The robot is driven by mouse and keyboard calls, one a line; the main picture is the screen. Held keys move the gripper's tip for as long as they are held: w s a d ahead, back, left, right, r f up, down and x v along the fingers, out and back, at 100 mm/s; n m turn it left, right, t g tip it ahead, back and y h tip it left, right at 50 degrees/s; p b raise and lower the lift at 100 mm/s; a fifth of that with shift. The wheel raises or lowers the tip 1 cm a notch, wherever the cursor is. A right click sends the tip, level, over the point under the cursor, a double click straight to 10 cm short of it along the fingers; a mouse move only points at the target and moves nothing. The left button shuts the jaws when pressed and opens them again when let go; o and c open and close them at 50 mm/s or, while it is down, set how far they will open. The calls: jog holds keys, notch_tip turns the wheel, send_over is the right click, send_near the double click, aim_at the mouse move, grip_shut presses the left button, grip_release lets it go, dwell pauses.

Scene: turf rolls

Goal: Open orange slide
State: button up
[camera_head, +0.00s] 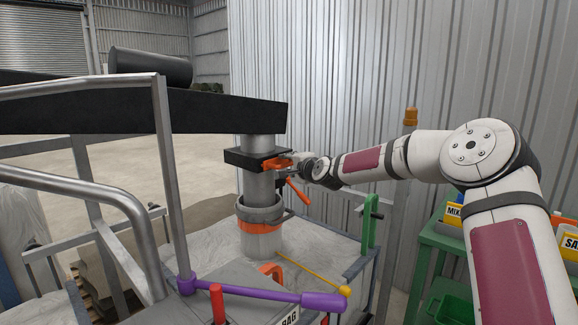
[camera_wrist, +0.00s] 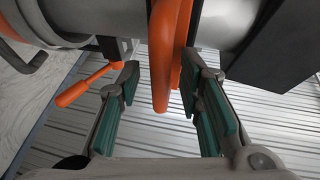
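The orange slide handle (camera_head: 276,163) sits at the front of a black slide housing (camera_head: 245,158) on the grey vertical pipe. In the wrist view the handle is an orange loop (camera_wrist: 163,50) that hangs between my fingers. My gripper (camera_wrist: 160,85) is open around the loop, with one green-padded finger on each side. A gap shows on the left of the loop; the right fingertip is very near it, and I cannot tell if it touches. In the head view my gripper (camera_head: 292,161) is at the handle and its fingers are small.
An orange-gripped lever (camera_head: 298,192) angles down just below my gripper; it also shows in the wrist view (camera_wrist: 88,84). A purple bar (camera_head: 270,294) and grey rails (camera_head: 165,190) stand in front. A green crank post (camera_head: 370,225) and green shelf (camera_head: 455,243) are at right.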

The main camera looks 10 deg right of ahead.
jog(key=shift+c, duration=0.5)
grip_shut()
jog(key=s+d+p, duration=0.5)
jog(key=s+d, duration=0.1)
jog(key=s, duration=0.2)
jog(key=shift+s, duration=0.3)
jog(key=shift+d+f, duration=0.1)
jog(key=shift+o, duration=0.5)
grip_release()
jog(key=v, duration=1.2)
